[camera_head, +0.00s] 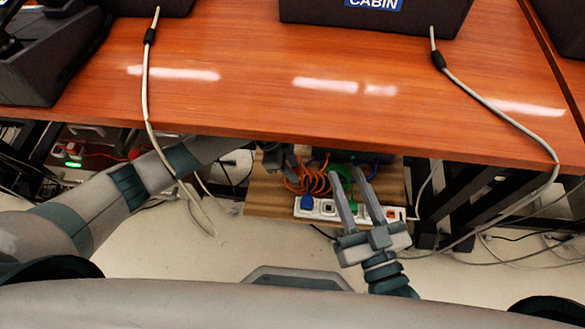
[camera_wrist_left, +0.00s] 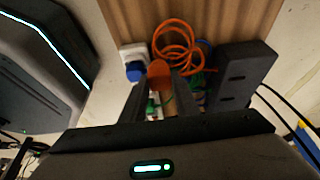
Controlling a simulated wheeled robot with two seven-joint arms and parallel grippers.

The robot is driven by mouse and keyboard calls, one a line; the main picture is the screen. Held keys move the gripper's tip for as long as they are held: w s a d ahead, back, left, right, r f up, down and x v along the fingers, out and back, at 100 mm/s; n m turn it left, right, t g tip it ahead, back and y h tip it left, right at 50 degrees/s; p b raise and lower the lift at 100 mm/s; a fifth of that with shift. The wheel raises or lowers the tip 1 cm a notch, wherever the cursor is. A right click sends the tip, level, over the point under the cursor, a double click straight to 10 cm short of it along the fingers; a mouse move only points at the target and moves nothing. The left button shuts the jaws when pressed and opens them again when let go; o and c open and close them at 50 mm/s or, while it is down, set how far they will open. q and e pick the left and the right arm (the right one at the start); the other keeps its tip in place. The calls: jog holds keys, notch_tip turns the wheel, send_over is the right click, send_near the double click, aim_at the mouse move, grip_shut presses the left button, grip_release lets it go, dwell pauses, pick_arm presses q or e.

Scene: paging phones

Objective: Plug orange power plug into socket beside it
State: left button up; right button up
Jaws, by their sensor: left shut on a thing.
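The orange power plug (camera_wrist_left: 158,70) is between the fingertips of my left gripper (camera_wrist_left: 160,82) in the left wrist view, and the gripper is shut on it. In the head view my left gripper (camera_head: 289,160) is just under the table edge, partly hidden. The white power strip (camera_head: 329,213) lies on a wooden board below. A blue plug (camera_head: 306,202) sits at its left end; it also shows in the left wrist view (camera_wrist_left: 134,72), close to the orange plug. My right gripper (camera_head: 346,170) is open and empty above the strip, its fingers apart.
A coiled orange cable (camera_head: 314,181) lies on the wooden board (camera_head: 262,196). A black box (camera_wrist_left: 240,73) lies right of my left gripper in the wrist view. The table edge (camera_head: 300,148) overhangs the work area. Grey cables hang from the tabletop on both sides.

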pick_arm(q)
jog(key=shift+r, duration=0.1)
jog(key=shift+p, duration=0.3)
jog(key=shift+d, duration=0.1)
jog(key=shift+s+d, duration=0.3)
jog(key=shift+d, duration=0.15)
jog(key=s+d+p, duration=0.3)
jog(key=s+d, duration=0.2)
jog(key=d, duration=0.4)
jog(key=shift+d+p, duration=0.25)
jog(key=shift+p, duration=0.1)
jog(key=shift+s+f, duration=0.1)
jog(key=shift+f, duration=0.2)
